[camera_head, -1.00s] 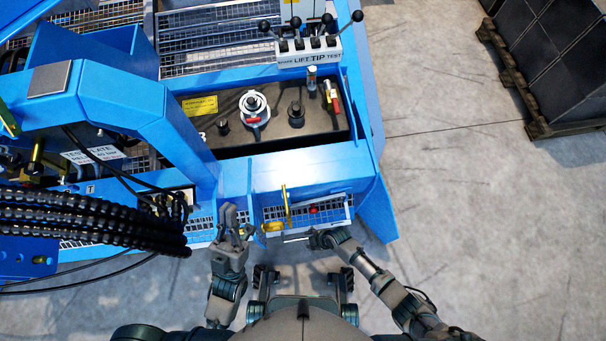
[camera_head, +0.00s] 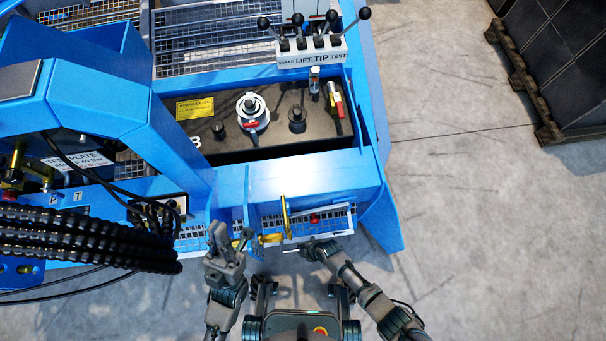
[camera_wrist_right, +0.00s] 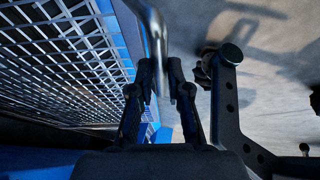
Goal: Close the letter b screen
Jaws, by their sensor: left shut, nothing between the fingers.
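A mesh screen (camera_head: 335,220) in a light metal frame sits at the machine's front face, below a blue panel; it also shows as a large grid in the right wrist view (camera_wrist_right: 60,55). My right gripper (camera_head: 308,247) is at the screen's lower edge. In the right wrist view, a bent metal bar (camera_wrist_right: 160,40) lies between its fingers; whether they grip it is unclear. My left gripper (camera_head: 222,240) is shut and empty, left of the yellow latch part (camera_head: 270,239).
The blue machine (camera_head: 310,177) fills the left and middle. A yellow lever (camera_head: 286,215) stands at its front edge. Black hoses (camera_head: 80,235) hang close to my left gripper. Grey floor (camera_head: 480,210) is clear on the right; a pallet stack (camera_head: 560,60) stands behind.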

